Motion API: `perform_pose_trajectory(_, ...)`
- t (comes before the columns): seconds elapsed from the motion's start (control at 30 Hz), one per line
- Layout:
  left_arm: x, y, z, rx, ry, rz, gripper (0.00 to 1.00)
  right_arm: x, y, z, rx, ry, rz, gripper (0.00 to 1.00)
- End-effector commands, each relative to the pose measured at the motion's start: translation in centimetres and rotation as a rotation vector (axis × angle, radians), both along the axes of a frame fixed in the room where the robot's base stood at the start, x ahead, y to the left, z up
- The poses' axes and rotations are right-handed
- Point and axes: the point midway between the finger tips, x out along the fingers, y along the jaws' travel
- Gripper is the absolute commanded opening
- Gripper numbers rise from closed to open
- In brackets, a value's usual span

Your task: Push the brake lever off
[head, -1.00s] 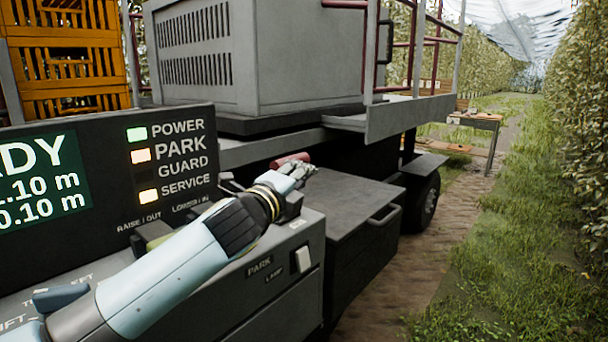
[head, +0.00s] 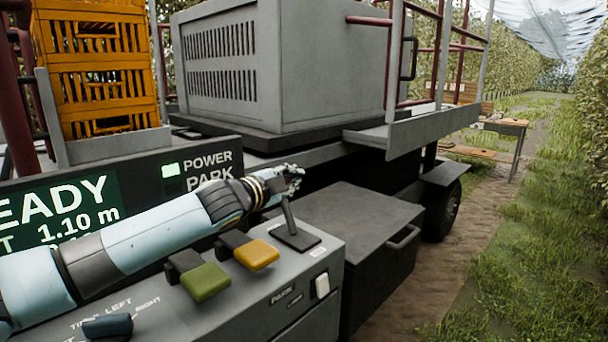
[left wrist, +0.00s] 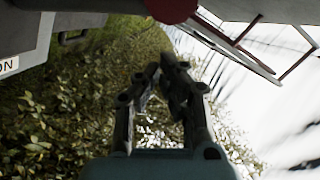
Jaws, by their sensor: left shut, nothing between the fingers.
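The brake lever (head: 288,215) has a dark shaft rising from a dark base plate (head: 297,237) on the right end of the grey console. The shaft leans slightly to the left, and its top is hidden behind my gripper in the head view. A red rounded knob (left wrist: 172,8) shows at the top edge of the left wrist view. My left gripper (head: 296,174) is at the lever's upper end; I cannot tell whether it touches it. Its fingers (left wrist: 163,72) are shut and empty. My right gripper is in neither current view.
Green (head: 206,281) and yellow (head: 257,254) levers stand left of the brake lever. A white rocker switch (head: 322,285) is on the console front. The display panel (head: 65,205) shows a lit POWER lamp. A dark box (head: 352,219) stands at right.

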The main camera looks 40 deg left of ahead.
Motion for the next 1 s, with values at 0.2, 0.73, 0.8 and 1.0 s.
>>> perform_pose_trajectory(0.2, 0.2, 2.2, 0.1, -0.144, 0.012, 0.001, 0.00, 0.0, 0.1, 1.4, 0.001, 0.000, 0.000, 0.92)
perform_pose_trajectory(0.73, 0.3, 4.1, -0.4, -0.273, 0.021, -0.001, 0.00, 0.0, 0.5, 1.8, 0.005, 0.000, -0.002, 0.92)
perform_pose_trajectory(0.8, 0.3, 4.1, -0.4, -0.273, 0.021, -0.001, 0.00, 0.0, 0.5, 1.8, 0.005, 0.000, -0.002, 0.92)
perform_pose_trajectory(1.0, 0.3, 4.1, -0.5, -0.272, 0.022, 0.000, 0.00, 0.0, 0.4, 1.8, 0.005, 0.000, -0.002, 0.92)
